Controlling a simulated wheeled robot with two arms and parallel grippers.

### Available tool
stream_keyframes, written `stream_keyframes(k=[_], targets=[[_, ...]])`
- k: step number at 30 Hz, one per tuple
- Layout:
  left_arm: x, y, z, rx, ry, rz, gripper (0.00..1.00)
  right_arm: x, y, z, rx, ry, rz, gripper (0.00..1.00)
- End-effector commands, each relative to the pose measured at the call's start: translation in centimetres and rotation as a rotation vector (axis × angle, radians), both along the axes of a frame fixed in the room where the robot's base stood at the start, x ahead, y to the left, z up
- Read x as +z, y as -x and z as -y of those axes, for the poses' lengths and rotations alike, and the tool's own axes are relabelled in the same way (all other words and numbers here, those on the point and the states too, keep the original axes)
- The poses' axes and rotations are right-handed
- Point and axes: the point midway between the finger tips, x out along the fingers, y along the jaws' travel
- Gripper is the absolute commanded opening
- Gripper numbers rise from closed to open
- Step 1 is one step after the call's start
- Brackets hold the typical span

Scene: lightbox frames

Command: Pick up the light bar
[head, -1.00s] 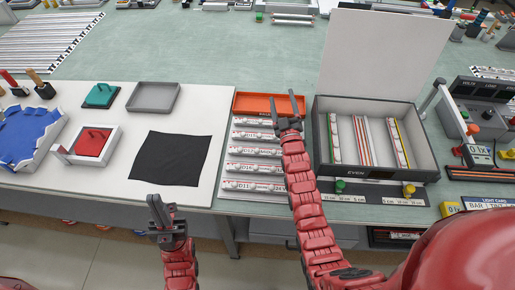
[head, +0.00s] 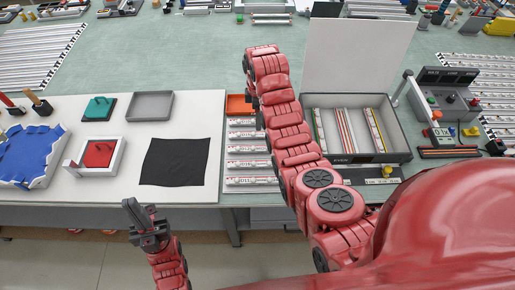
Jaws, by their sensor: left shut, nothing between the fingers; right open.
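Several white light bars with red markings lie in a rack (head: 247,164) in the middle of the bench. Their right ends are partly hidden by my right arm. More thin bars, white with red, green and yellow edges, stand in a grey open box (head: 358,130) with its white lid raised. My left gripper (head: 140,208) is shut and empty, in front of the bench's near edge at lower left, apart from all bars. My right arm reaches up over the rack and the box's left side. Its gripper is hidden behind the arm's own links.
A black cloth (head: 175,161), a red block in a white frame (head: 98,154), a grey tray (head: 151,105) and a blue-lined tray (head: 30,155) lie left. A meter console (head: 447,92) stands right.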

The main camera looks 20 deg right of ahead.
Motion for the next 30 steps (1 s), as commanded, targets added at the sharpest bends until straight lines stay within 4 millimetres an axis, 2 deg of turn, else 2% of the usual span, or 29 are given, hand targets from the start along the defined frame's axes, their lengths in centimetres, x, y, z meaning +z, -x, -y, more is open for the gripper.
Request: stream_keyframes(k=[15, 20, 24, 27, 30], targets=[[-9.3, 0.0, 0.0, 0.0, 0.0, 0.0, 0.0, -9.5, 0.0, 0.0, -0.002, 0.0, 0.003, 0.72], [-11.7, 0.0, 0.0, 0.0, 0.0, 0.0, 0.0, -11.9, 0.0, 0.1, -0.003, 0.0, 0.004, 0.72], [-11.8, 0.0, 0.0, 0.0, 0.0, 0.0, 0.0, -12.3, 0.0, 0.2, -0.003, 0.001, 0.004, 0.72], [-10.4, 0.0, 0.0, 0.0, 0.0, 0.0, 0.0, -12.8, 0.3, 0.4, -0.004, 0.001, 0.001, 0.72], [-8.6, 0.0, 0.0, 0.0, 0.0, 0.0, 0.0, -14.4, 0.7, 0.8, -0.004, 0.0, -0.006, 0.72]])
